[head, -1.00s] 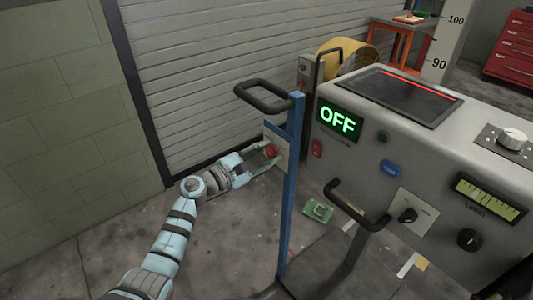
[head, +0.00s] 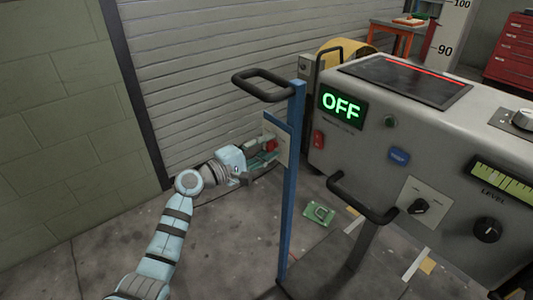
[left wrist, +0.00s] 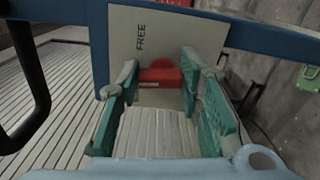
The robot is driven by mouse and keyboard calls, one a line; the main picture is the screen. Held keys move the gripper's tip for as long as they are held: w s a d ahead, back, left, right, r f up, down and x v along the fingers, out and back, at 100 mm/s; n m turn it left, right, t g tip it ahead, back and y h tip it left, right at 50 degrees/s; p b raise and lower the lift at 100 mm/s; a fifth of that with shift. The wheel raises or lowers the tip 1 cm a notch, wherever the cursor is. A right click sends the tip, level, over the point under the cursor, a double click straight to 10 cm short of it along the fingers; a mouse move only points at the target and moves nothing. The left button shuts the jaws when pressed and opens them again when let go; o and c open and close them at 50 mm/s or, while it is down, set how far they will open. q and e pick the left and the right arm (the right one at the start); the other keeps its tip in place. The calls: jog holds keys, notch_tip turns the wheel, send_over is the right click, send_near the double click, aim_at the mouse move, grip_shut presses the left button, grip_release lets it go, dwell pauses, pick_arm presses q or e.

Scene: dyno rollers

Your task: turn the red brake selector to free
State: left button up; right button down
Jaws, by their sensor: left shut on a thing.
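The red brake selector (head: 271,146) sits on a pale plate (head: 283,133) fixed to a blue post (head: 291,185). In the left wrist view the selector (left wrist: 160,76) shows between my fingers, with the word FREE (left wrist: 141,38) on the plate (left wrist: 185,30) above and left of it. The lettering appears sideways in that view. My left gripper (head: 265,152) is shut on the selector, a finger on each side. The fingers hide part of the selector and plate. My right gripper is not in view.
A black handle loop (head: 262,85) tops the post. Another black handle (head: 360,200) stands before the grey console (head: 340,160), whose display (head: 341,107) reads OFF. A green object (head: 319,214) lies on the floor. A shutter wall (head: 210,80) stands behind.

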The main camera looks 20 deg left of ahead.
pick_arm(q)
jog(key=m+b, duration=0.1)
jog(key=m, duration=0.1)
jog(key=m+b, duration=0.1)
jog(key=shift+f+m+b, duration=0.3)
jog(key=shift+m, duration=0.1)
jog(key=m+b, duration=0.3)
jog(key=m, duration=0.1)
jog(key=shift+m+b, duration=0.85)
jog(key=shift+m, duration=0.75)
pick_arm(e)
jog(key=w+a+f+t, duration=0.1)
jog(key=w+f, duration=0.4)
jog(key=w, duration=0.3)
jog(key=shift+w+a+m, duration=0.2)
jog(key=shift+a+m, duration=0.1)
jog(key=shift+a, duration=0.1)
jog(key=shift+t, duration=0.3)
pick_arm(q)
jog(key=o, duration=1.2)
jog(key=shift+r, duration=0.1)
jog(key=shift+c, duration=0.2)
